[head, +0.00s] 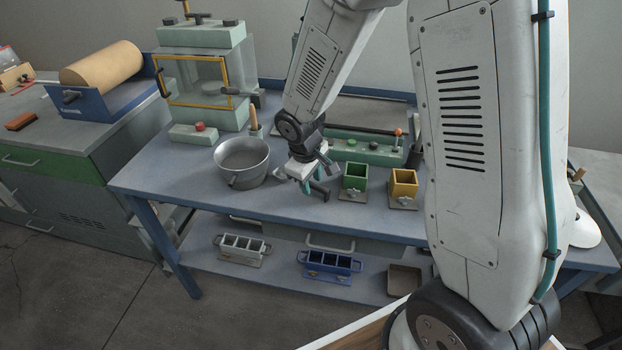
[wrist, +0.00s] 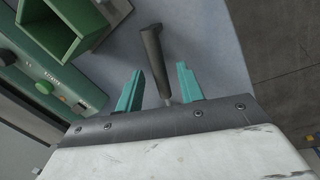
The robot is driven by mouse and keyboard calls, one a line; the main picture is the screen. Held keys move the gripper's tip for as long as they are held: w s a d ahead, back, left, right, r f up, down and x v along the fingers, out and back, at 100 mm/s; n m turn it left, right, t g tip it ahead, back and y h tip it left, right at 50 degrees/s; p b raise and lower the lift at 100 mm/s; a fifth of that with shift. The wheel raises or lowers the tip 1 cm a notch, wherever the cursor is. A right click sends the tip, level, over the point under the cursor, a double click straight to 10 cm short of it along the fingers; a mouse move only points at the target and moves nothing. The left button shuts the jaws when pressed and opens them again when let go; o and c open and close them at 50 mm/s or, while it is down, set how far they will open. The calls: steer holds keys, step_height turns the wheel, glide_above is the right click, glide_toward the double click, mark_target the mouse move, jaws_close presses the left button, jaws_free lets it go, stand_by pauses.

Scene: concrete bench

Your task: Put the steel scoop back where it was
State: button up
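The steel scoop shows in the wrist view as a dark handle (wrist: 154,55) that narrows to a thin shaft at the gripper's edge. The rest of it is hidden behind my gripper there. My gripper (wrist: 158,84) has its two teal fingers apart, one on each side of the shaft end, with a visible gap on both sides. In the head view my gripper (head: 311,187) is low over the blue bench (head: 185,185), between the metal pot and the green box. The dark handle (head: 321,191) shows just right of the fingers, apparently lying on the bench.
The grey metal pot (head: 242,160) stands left of my gripper. A green box (head: 355,177) and a yellow box (head: 403,185) stand to the right. A pale green control panel (head: 365,149) is behind. The bench's front edge is close. Mould trays sit on the lower shelf.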

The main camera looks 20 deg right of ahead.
steer(key=v, duration=1.2)
steer(key=s+d+r+m, duration=0.1)
steer(key=s+r, duration=0.3)
steer(key=s, duration=0.4)
steer(key=s+d+r+m+y, duration=0.1)
steer(key=s+r+m, duration=0.2)
steer(key=s, duration=0.6)
steer(key=s+d+r+m+y, duration=0.1)
steer(key=s+r+m, duration=0.1)
steer(key=s+r, duration=0.3)
steer(key=s, duration=0.3)
steer(key=shift+s+d+r, duration=0.2)
steer(key=shift+d+r, duration=0.1)
steer(key=shift+d, duration=0.1)
steer(key=shift+d, duration=0.1)
